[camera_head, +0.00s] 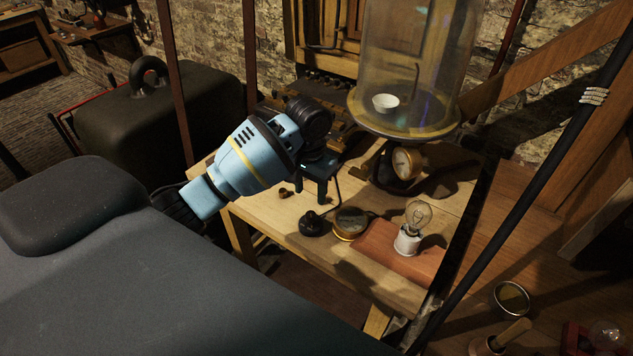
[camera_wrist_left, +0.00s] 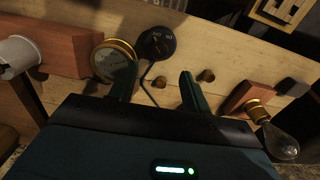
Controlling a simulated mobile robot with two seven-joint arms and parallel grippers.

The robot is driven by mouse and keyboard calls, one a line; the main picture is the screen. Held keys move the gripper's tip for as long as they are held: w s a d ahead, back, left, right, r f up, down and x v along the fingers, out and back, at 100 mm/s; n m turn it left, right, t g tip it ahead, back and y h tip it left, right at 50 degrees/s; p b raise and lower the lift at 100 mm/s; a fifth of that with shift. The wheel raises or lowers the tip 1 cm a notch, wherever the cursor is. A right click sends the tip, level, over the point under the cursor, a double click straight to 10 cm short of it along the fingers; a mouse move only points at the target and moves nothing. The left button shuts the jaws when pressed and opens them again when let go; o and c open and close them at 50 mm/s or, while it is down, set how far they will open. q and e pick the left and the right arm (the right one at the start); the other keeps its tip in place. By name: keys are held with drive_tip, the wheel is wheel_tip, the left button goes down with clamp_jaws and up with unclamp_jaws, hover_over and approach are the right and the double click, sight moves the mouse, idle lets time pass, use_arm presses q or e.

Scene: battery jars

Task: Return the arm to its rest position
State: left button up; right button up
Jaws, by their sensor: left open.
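My left gripper (camera_head: 316,190) reaches in from the left on a blue and black arm and hangs over the wooden table (camera_head: 385,273). Its fingers point down, apart, with nothing seen between them. In the left wrist view the two dark fingers (camera_wrist_left: 158,88) also stand apart. A black knob-like piece (camera_head: 313,224) and a round brass-rimmed gauge (camera_head: 350,222) lie on the table in front of the gripper. Small brown pieces (camera_head: 285,193) lie close by. A glass bulb (camera_head: 418,215) stands upright in a white socket (camera_head: 407,242) on a reddish wooden board (camera_head: 381,246).
A tall glass jar (camera_head: 418,60) with a white cup (camera_head: 385,103) inside stands behind and right of the gripper, above a brass gauge (camera_head: 407,162). A second bulb (camera_wrist_left: 280,143) shows in the left wrist view. A dark pole (camera_head: 535,165) crosses on the right.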

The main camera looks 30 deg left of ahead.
use_arm(q)
drive_tip(key=s+d+f+m+h, duration=0.1)
drive_tip(key=s+d+f, duration=0.3)
drive_tip(key=s+f, duration=0.25)
drive_tip(key=s+d+f+m, duration=0.1)
drive_tip(key=s+d+f, duration=0.3)
drive_tip(key=s+f, duration=0.3)
drive_tip(key=s+a+r+t, duration=0.2)
drive_tip(key=s, duration=1.8)
drive_tip(key=w+d+f+t, duration=0.3)
drive_tip(key=w+f+t, duration=0.3)
drive_tip(key=f, duration=0.4)
drive_tip(key=shift+w+n+t+h, duration=0.3)
drive_tip(key=shift+t+h, duration=0.1)
drive_tip(key=shift+t, duration=0.4)
